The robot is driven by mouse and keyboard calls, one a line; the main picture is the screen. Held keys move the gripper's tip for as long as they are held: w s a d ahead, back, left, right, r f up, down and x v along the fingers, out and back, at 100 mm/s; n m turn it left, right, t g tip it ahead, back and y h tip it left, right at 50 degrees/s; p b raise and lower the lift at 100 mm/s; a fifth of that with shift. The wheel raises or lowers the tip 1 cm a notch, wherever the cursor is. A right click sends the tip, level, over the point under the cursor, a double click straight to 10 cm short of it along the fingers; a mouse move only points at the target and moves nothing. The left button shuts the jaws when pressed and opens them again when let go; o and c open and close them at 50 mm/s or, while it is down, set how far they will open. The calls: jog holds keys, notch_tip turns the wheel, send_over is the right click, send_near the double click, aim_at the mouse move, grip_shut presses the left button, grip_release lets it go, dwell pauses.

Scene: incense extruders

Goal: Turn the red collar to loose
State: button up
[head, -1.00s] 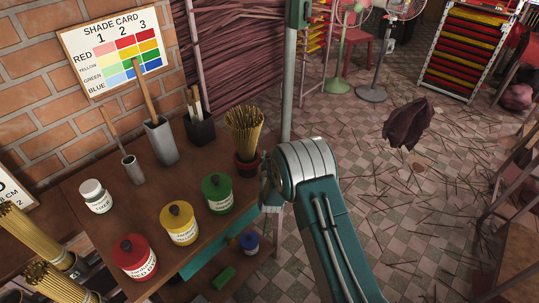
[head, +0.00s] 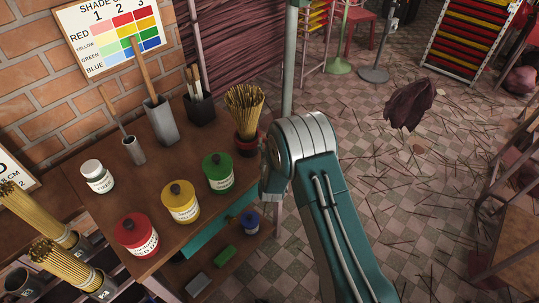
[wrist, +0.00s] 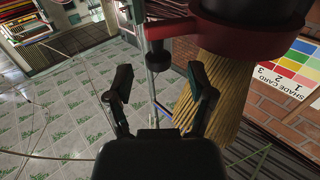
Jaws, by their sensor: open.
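My gripper (wrist: 158,88) is open in the wrist view, with its two dark fingers apart and nothing between them. The wrist view is upside down. A dark pot with a wide red rim (wrist: 178,28) stands close past the fingers, with a bundle of incense sticks (wrist: 217,90) in it. In the head view this red pot (head: 249,145) stands at the table's right edge, beside my arm. My gripper is hidden in the head view.
The wooden table (head: 200,222) holds a red jar (head: 137,236), a yellow jar (head: 180,203), a green jar (head: 218,174) and a white jar (head: 97,177). A shade card (head: 108,35) is on the brick wall. Sticks litter the tiled floor (head: 400,200) at right.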

jog(key=s, duration=0.8)
jog(key=shift+s+d, duration=0.3)
